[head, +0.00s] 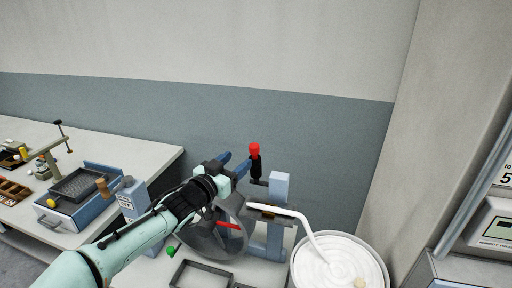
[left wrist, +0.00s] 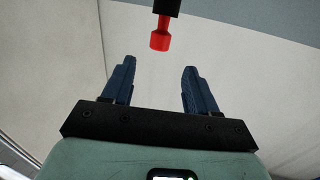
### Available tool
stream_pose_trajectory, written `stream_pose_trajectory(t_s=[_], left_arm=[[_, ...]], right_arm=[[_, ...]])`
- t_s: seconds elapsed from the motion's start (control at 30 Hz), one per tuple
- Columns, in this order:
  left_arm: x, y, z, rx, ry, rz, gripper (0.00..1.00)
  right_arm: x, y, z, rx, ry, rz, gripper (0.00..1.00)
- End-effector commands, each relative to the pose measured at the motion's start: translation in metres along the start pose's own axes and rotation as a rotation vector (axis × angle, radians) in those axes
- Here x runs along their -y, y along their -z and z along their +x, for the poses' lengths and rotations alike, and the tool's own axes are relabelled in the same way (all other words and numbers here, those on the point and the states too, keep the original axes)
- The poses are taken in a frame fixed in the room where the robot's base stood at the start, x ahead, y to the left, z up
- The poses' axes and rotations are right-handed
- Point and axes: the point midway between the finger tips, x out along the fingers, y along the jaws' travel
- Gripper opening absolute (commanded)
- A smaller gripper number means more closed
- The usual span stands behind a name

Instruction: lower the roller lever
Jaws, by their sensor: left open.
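The roller lever (head: 255,163) stands upright in the head view, a black handle with a red knob on top, on a pale blue post of the carding machine (head: 279,186). In the left wrist view the red knob (left wrist: 160,36) shows at the top centre, beyond the fingertips. My left gripper (head: 236,162) is open, its two blue fingers pointing at the lever. In the left wrist view the gap between the fingers (left wrist: 157,72) is empty, and the knob lies ahead of it. I cannot tell whether a finger touches the lever. My right gripper is not in view.
A white can (head: 380,270) with coiled sliver stands right of the machine, fed by a white curved strand. A dark frame tray (head: 197,275) lies in front. A workbench (head: 150,158) with a blue box and tools is at the left. The wall is behind.

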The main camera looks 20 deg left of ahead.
Motion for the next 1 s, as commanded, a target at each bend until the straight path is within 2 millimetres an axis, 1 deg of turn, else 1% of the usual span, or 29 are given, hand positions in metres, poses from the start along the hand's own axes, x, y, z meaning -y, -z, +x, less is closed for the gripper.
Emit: stream_pose_trajectory(t_s=[0.03, 0.2, 0.3, 0.4, 0.5, 0.6, 0.9, 0.93, 0.97, 1.0], left_arm=[[-0.001, 0.001, 0.013, -0.001, -0.004, -0.004, 0.58], [-0.002, 0.001, 0.050, -0.001, -0.004, -0.004, 0.58], [-0.001, 0.002, 0.069, -0.001, -0.002, -0.003, 0.58], [0.000, 0.002, 0.083, -0.001, -0.001, -0.002, 0.58], [0.000, 0.002, 0.092, -0.001, -0.001, -0.001, 0.58], [0.000, 0.001, 0.098, 0.001, 0.000, -0.001, 0.58], [0.000, -0.001, 0.099, 0.001, 0.000, -0.001, 0.58], [0.000, -0.001, 0.099, 0.001, 0.000, -0.001, 0.52], [0.000, -0.001, 0.099, 0.001, 0.000, -0.001, 0.42], [0.000, -0.001, 0.099, 0.001, 0.000, -0.001, 0.29]], right_arm=[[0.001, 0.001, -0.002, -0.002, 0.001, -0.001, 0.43], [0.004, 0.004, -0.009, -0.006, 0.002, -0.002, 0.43], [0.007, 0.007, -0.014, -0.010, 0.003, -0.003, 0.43], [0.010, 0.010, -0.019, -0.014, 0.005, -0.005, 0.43], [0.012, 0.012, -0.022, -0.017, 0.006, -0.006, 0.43], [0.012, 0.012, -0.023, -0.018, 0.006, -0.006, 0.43], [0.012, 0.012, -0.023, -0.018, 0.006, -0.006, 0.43], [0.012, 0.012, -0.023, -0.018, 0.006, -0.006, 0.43], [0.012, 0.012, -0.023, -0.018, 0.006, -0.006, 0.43], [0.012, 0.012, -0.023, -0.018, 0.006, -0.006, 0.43]])
